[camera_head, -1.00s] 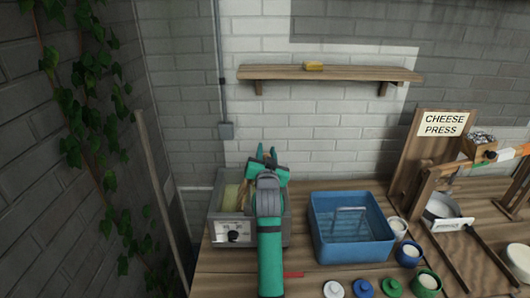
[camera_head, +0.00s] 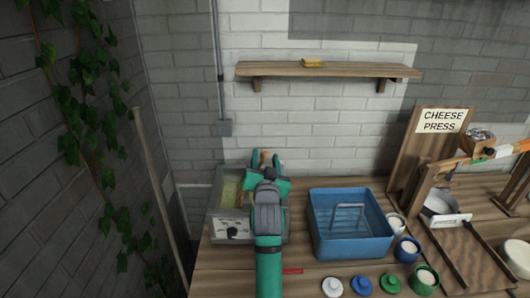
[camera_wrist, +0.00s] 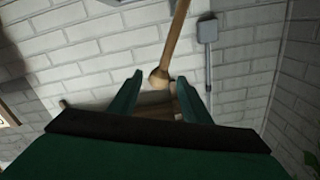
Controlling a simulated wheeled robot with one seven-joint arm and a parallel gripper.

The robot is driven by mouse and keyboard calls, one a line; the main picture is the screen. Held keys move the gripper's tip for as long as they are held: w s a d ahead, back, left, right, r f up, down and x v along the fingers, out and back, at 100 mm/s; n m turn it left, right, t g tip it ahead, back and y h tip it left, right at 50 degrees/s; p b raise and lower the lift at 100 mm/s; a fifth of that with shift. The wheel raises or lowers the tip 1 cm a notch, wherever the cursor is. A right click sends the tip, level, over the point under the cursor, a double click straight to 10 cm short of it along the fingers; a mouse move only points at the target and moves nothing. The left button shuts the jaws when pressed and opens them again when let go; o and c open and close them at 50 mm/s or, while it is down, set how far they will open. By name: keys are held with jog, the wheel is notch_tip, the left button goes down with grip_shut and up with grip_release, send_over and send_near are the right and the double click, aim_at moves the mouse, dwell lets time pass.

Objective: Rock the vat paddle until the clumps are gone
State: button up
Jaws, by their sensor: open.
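The grey vat (camera_head: 217,228) stands at the left end of the wooden bench, with a dial on its front and pale yellow contents (camera_head: 230,193) partly showing. My arm hides much of its right side, so I cannot tell whether there are clumps. My gripper (camera_head: 264,160) is over the vat, fingers pointing toward the wall. The wooden paddle handle (camera_wrist: 173,50) rises between the open fingers in the wrist view, with a round knob near the fingertips. The fingers of my gripper (camera_wrist: 160,88) stand on either side, apart from it. The paddle's lower end is hidden.
A blue basin (camera_head: 350,245) with a wire handle stands right of the vat. Several small pots and lids, including a white lid (camera_head: 333,287), lie in front. The cheese press (camera_head: 440,150) is at the right. A shelf (camera_head: 330,70) hangs above.

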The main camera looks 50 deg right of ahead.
jog(key=shift+v, duration=2.3)
